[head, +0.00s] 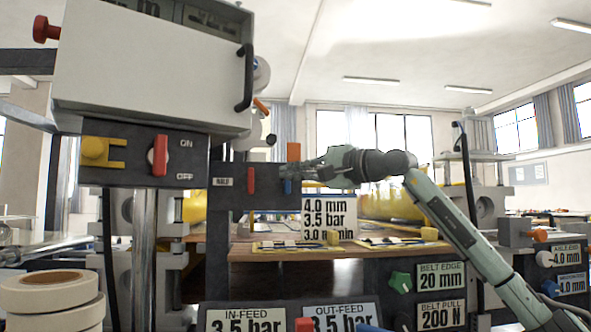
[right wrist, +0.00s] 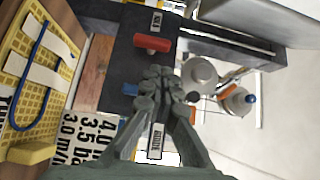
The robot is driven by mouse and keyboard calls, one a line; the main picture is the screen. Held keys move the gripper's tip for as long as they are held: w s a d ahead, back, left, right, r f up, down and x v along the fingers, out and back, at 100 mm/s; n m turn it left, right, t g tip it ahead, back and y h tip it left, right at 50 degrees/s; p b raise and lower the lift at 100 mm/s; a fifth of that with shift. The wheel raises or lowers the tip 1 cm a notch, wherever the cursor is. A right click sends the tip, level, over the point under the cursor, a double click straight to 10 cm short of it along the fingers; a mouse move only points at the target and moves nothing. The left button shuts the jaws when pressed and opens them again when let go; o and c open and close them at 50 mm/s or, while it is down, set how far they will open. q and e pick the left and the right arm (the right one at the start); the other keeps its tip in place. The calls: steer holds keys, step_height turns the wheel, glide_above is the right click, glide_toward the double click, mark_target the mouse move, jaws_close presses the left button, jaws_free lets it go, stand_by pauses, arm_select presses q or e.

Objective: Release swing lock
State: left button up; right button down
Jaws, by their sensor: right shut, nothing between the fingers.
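My right gripper (head: 292,172) reaches in from the right with its fingers shut and empty. It is in front of a dark panel (head: 230,196) on the machine. In the right wrist view its fingertips (right wrist: 158,76) are together beside a small blue part (right wrist: 130,89); I cannot tell whether they touch it. A red handle (head: 251,180) is on the same panel, left of the fingertips and apart from them; it also shows in the wrist view (right wrist: 152,42). I cannot tell which part is the swing lock. My left gripper is not in view.
An ON/OFF panel with a red switch (head: 160,155) and yellow part (head: 100,152) is at the left, below a large white housing (head: 150,75). A parameter sign (head: 329,218) stands under the gripper. Tape rolls (head: 48,290) are at the lower left. A green knob (head: 400,281) is at the lower right.

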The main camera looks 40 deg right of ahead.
mark_target(251, 181)
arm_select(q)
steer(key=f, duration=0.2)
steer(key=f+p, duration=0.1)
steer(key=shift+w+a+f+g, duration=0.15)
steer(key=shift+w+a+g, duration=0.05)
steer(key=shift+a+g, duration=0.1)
arm_select(e)
steer(key=x, duration=0.7)
